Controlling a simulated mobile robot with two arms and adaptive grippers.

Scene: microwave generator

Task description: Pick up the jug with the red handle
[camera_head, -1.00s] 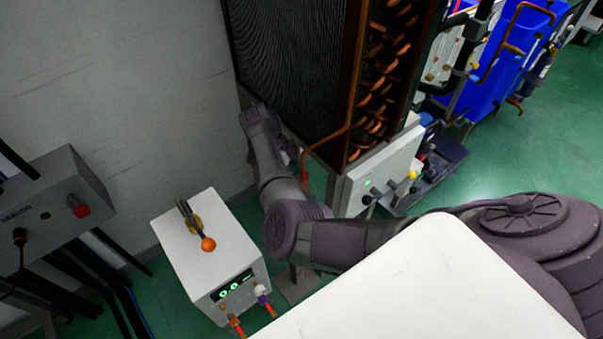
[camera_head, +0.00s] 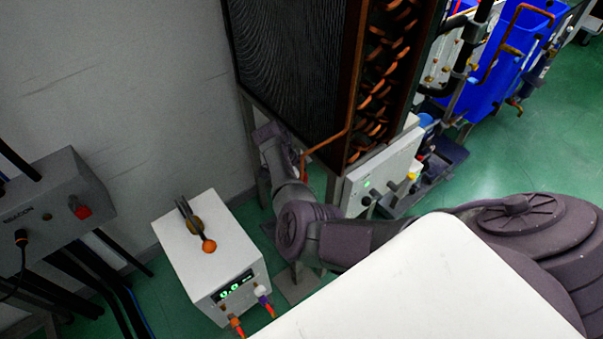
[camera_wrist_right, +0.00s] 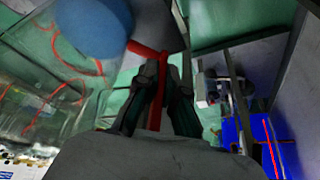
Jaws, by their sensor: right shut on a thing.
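In the right wrist view, my right gripper (camera_wrist_right: 164,72) is shut on a red handle (camera_wrist_right: 156,112), which shows as a red strip between the two fingers. A red bar (camera_wrist_right: 147,49) runs from near the fingertips to the upper left. A round blue shape (camera_wrist_right: 92,26) and clear, see-through surfaces with red lines (camera_wrist_right: 50,82) lie to the left; I cannot tell which of these belong to the jug. In the head view, my right arm reaches toward the base of the finned unit, where its gripper and the jug are hidden. My left gripper is not in view.
The dark finned unit (camera_head: 290,70) with copper pipes stands close beside my arm. A white box (camera_head: 200,250) with a green display stands on the floor to its left. A grey box (camera_head: 55,195) with a red switch is farther left. Green floor (camera_head: 500,150) is open at right.

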